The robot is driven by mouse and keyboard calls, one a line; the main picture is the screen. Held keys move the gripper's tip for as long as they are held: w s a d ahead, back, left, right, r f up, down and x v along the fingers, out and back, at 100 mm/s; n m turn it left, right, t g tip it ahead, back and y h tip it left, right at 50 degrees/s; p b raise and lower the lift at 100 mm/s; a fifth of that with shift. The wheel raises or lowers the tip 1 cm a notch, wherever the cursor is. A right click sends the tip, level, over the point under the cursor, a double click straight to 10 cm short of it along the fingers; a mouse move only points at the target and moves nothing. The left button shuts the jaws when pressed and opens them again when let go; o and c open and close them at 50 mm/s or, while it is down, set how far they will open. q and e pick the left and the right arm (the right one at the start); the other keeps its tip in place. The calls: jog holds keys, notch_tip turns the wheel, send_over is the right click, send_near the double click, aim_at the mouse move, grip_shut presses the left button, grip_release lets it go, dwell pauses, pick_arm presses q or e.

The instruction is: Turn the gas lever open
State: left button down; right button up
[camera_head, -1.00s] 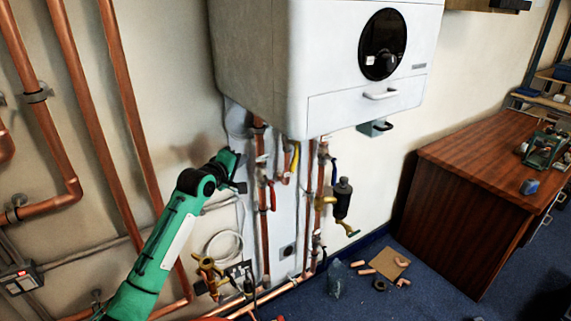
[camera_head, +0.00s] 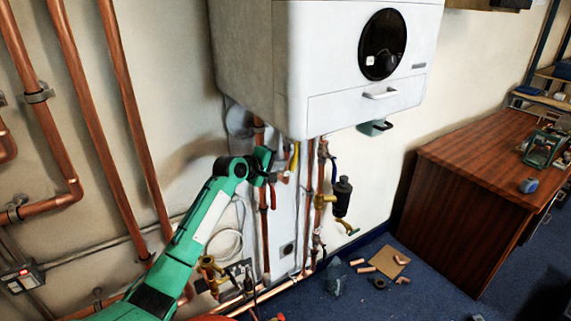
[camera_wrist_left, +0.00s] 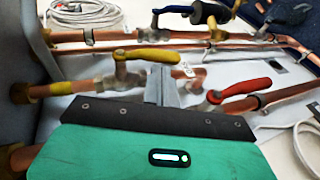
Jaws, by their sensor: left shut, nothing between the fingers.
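A yellow lever (camera_head: 294,156), which looks like the gas lever, is on a valve among the copper pipes under the boiler. In the left wrist view the yellow lever (camera_wrist_left: 147,55) lies across the picture on its brass valve, just beyond my fingers. My left gripper (camera_head: 270,162) is shut and empty, just left of the yellow lever in the head view. In the left wrist view the gripper's grey fingers (camera_wrist_left: 162,86) point at the lever. I cannot tell whether they touch it. My right gripper is not in view.
A red lever (camera_wrist_left: 240,90) sits close to the right of my fingers in the left wrist view. A blue lever (camera_wrist_left: 178,10) is farther off. The white boiler (camera_head: 330,60) hangs right above my gripper. Vertical copper pipes (camera_head: 128,125) run along the wall on the left.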

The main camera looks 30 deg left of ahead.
aim_at(292, 165)
pick_arm(q)
jog(key=x, duration=0.3)
jog(key=shift+w+f, duration=0.1)
jog(key=shift+w, duration=0.05)
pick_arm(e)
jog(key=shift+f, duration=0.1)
pick_arm(q)
jog(key=shift+d+f, duration=0.1)
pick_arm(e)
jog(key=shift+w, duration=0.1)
pick_arm(q)
jog(key=shift+w+d+f+t+h+b, duration=0.1)
jog(key=shift+w+f+t+h+b, duration=0.15)
jog(key=shift+t+b, duration=0.55)
jog(key=shift+w+d, duration=0.1)
jog(key=shift+w, duration=0.05)
jog(key=shift+w+f, duration=0.15)
jog(key=shift+f, duration=0.1)
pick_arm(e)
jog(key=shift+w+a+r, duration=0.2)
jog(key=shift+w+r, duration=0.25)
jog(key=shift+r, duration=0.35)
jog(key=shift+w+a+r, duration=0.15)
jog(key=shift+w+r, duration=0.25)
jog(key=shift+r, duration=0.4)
pick_arm(q)
jog(key=shift+p, duration=0.3)
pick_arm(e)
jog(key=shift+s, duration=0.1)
